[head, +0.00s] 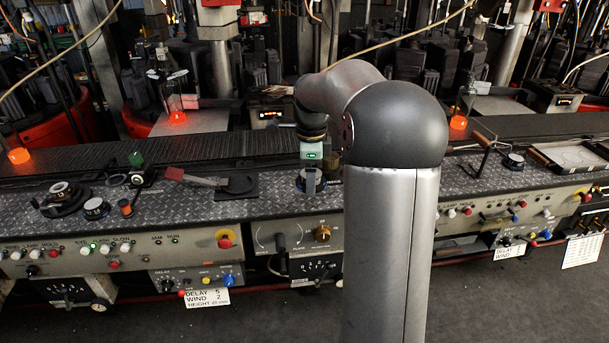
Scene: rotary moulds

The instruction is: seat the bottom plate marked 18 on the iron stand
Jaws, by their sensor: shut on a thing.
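My gripper (311,185) points down over the patterned metal bench top, left of my arm's column. It is shut on a small dark round plate (302,184) with a pale rim, low at the bench surface. The picture is too small to read a number on it or to tell whether it touches the bench.
A small dark cup with an orange top (125,207) stands near the front edge. A shallow tray (572,156) lies far right.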

